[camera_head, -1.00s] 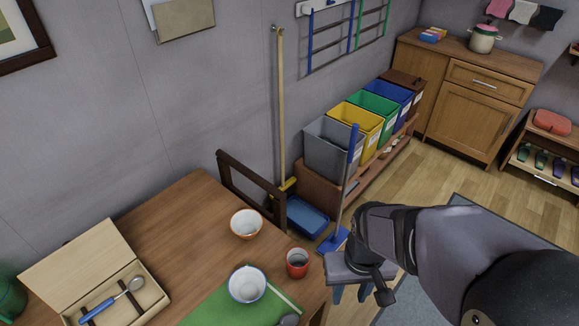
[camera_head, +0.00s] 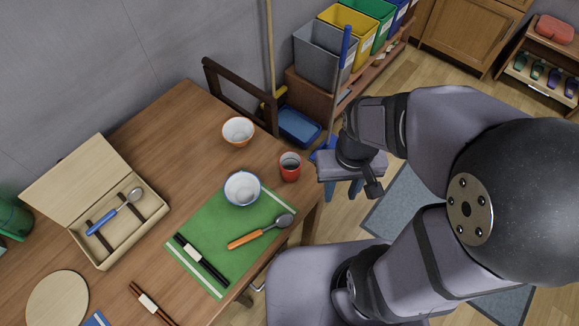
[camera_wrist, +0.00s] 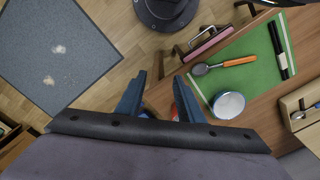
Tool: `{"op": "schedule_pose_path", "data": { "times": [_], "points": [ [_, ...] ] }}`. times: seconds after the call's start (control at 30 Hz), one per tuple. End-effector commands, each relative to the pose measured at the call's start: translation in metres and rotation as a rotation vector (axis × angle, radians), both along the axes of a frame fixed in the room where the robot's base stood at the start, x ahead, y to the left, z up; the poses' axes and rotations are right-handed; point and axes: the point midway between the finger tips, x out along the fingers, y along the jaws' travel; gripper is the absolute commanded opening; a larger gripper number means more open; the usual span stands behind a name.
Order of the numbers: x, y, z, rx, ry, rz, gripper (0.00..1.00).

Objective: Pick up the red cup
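The red cup (camera_head: 290,172) stands upright near the table's right edge in the head view. It is just right of a white bowl with a blue rim (camera_head: 242,188). My gripper (camera_wrist: 158,98) shows in the wrist view with its two dark blue fingers spread apart and nothing held between them. A small patch of red, probably the cup, shows beside the right finger, mostly hidden by it.
An orange-and-white bowl (camera_head: 238,133) stands behind the cup. A green mat (camera_head: 205,235) bears black chopsticks (camera_head: 202,262) and an orange-handled spoon (camera_head: 258,232). An open cutlery box (camera_head: 150,213) is at left. Table behind the box is clear.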

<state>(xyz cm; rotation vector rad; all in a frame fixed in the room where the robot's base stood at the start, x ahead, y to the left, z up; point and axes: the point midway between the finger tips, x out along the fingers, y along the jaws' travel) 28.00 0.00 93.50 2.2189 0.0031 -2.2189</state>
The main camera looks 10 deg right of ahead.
Motion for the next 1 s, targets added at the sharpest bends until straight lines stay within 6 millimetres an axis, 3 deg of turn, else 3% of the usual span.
{"op": "schedule_pose_path", "data": {
  "times": [0.33, 0.47, 0.5, 0.83, 1.0],
  "points": [
    [0.0, 0.0, 0.0, 0.0, 0.0, 0.0, 0.34],
    [0.0, 0.0, 0.0, 0.0, 0.0, 0.0, 0.63],
    [0.0, 0.0, 0.0, 0.0, 0.0, 0.0, 0.66],
    [-0.001, 0.001, -0.002, -0.007, 0.011, 0.02, 0.66],
    [-0.008, 0.003, -0.016, -0.072, 0.089, 0.178, 0.66]
  ]
}}
